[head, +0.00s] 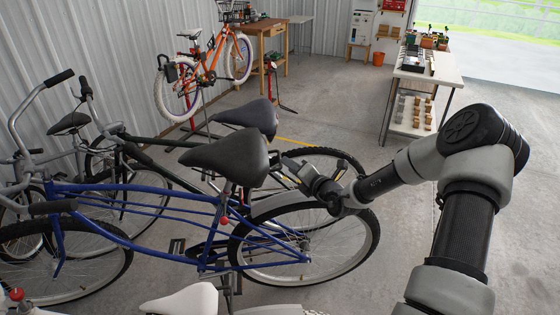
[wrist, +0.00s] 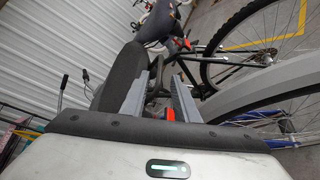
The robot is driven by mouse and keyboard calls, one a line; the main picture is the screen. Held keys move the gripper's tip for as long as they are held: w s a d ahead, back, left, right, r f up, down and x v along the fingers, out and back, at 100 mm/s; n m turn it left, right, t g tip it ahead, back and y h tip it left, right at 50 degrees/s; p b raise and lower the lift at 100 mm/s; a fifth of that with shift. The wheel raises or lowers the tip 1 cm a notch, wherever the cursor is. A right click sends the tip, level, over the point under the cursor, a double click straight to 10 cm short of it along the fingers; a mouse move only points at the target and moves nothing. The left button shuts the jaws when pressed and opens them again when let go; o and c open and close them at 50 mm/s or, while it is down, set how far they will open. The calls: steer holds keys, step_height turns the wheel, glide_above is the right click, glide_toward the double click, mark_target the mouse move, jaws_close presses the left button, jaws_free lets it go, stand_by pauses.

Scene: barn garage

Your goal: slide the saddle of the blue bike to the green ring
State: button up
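The blue bike (head: 130,205) stands in the middle left of the head view. Its dark saddle (head: 230,158) sits on a silver seatpost (head: 226,198), with a red part (head: 224,220) lower on the post. My gripper (head: 290,170) is just right of the saddle, over the rear wheel, apart from the post. In the wrist view the gripper (wrist: 166,82) is open, its two grey fingers apart and nothing held between them. The saddle (wrist: 122,75) shows close beside the left finger. A red part (wrist: 170,114) shows low between the fingers. I cannot make out a green ring.
A second dark saddle (head: 250,116), on a bike behind, also shows in the wrist view (wrist: 160,22). A white saddle (head: 185,300) is at the bottom front. An orange bike (head: 208,65) hangs on a stand behind. A white table (head: 440,68) stands back right, with open floor before it.

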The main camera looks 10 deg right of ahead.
mark_target(280, 157)
steer(key=x, duration=0.8)
steer(key=shift+c, duration=0.4)
jaws_close()
steer(key=shift+r, duration=0.1)
